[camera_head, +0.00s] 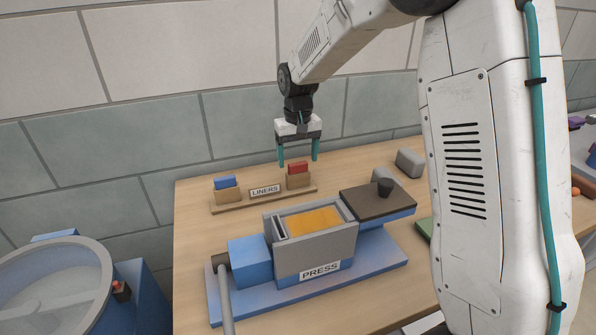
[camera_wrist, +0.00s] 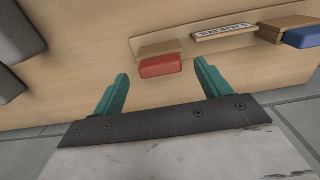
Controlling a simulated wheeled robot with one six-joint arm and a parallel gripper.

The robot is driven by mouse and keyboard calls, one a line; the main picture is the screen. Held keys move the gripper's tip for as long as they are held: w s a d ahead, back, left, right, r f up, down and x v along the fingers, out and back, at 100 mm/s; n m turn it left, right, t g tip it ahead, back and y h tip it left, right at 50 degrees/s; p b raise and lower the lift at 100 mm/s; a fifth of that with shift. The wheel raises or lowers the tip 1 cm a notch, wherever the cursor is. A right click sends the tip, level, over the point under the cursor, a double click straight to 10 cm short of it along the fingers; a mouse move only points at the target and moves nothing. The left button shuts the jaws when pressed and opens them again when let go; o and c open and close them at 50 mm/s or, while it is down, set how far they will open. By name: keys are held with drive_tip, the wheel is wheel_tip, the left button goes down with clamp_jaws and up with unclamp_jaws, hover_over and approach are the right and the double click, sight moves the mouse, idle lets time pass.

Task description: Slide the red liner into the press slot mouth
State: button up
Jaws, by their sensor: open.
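The red liner (camera_head: 298,167) sits in the top of a wooden holder at the right end of the liner rack (camera_head: 264,200). In the wrist view the red liner (camera_wrist: 160,66) shows ahead of my fingers, about midway between them. My gripper (camera_head: 299,160) is open and empty, with its two teal fingers above the red liner; it also shows in the wrist view (camera_wrist: 162,78). The press (camera_head: 315,262) stands in front of the rack, a grey box with an orange block (camera_head: 313,220) inside. A narrow dark slot (camera_head: 280,228) shows at the box's left end.
A blue liner (camera_head: 225,182) sits in the rack's left holder. A round drum (camera_head: 50,285) stands left of the table.

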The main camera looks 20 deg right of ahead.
sight(298, 174)
wheel_tip(298, 174, down, 2)
drive_tip(key=shift+f, duration=0.1)
drive_tip(key=c, duration=1.1)
